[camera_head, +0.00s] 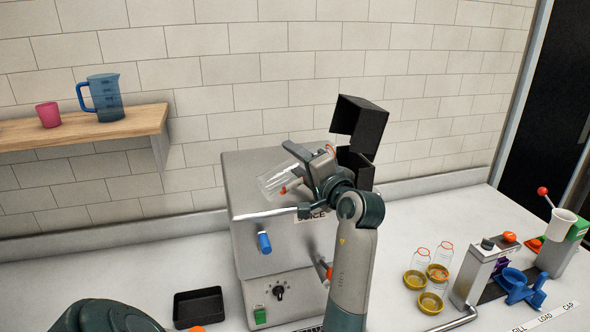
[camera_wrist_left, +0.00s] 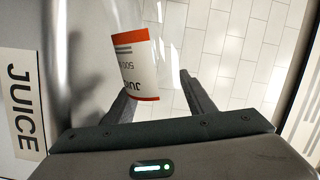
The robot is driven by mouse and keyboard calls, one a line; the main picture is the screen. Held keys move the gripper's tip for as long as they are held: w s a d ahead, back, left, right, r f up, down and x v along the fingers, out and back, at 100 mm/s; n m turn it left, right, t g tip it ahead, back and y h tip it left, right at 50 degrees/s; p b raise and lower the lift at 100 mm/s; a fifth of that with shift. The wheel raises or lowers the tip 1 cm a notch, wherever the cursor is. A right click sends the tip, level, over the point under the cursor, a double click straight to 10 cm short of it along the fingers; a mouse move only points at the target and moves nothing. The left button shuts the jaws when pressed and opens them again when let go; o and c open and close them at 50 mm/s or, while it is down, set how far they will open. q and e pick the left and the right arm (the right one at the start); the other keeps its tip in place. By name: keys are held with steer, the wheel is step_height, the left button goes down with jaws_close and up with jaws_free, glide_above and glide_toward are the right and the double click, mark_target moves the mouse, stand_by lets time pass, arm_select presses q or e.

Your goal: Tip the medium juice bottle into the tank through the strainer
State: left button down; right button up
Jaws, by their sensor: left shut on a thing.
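My left gripper (camera_head: 312,172) is over the top of the steel juice machine (camera_head: 243,200). It is shut on a clear bottle (camera_head: 272,184), which is strongly tilted, almost lying across the machine top. In the left wrist view the bottle (camera_wrist_left: 138,55) has a white and orange label and sits between the two dark fingers (camera_wrist_left: 160,95). The bottle looks clear and I cannot tell whether it holds juice. The machine's JUICE label also shows in the wrist view (camera_wrist_left: 20,105). I cannot make out a strainer or the tank opening; the arm hides part of the machine top. My right gripper is not in view.
A black open box (camera_head: 360,122) stands behind my gripper. A black tray (camera_head: 199,306) lies left of the machine. Several small bottles and yellow rings (camera_head: 432,302) stand right, near a steel dispenser (camera_head: 474,275). A shelf (camera_head: 75,132) holds a blue jug (camera_head: 104,98) and pink cup (camera_head: 48,115).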

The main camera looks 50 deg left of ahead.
arm_select(q)
steer(key=shift+w+d+f+n+b, duration=0.15)
steer(key=shift+f+n+b, duration=0.45)
steer(key=shift+b, duration=0.85)
steer(key=shift+w+d+f+n+b, duration=0.15)
steer(key=shift+f+n+b, duration=0.1)
steer(key=shift+n+b, duration=0.95)
steer(key=shift+s+r, duration=0.1)
steer(key=shift+r, duration=0.2)
steer(key=shift+s+a+r+n+h, duration=0.1)
steer(key=shift+s+r+n+h, duration=0.2)
steer(key=shift+s+r+n, duration=0.2)
steer(key=s+r+n, duration=0.1)
steer(key=s+a+r+n, duration=0.1)
steer(key=s+r+n, duration=0.1)
steer(key=shift+s+a+r+n+t+b, duration=0.15)
steer(key=shift+r+n+b, duration=0.2)
steer(key=shift+r+n, duration=1.25)
steer(key=shift+a+r+n+t+b, duration=0.15)
steer(key=shift+r+n+b, duration=0.2)
steer(key=shift+r+n, duration=1.2)
steer(key=shift+f+n, duration=0.3)
steer(key=shift+n, duration=0.05)
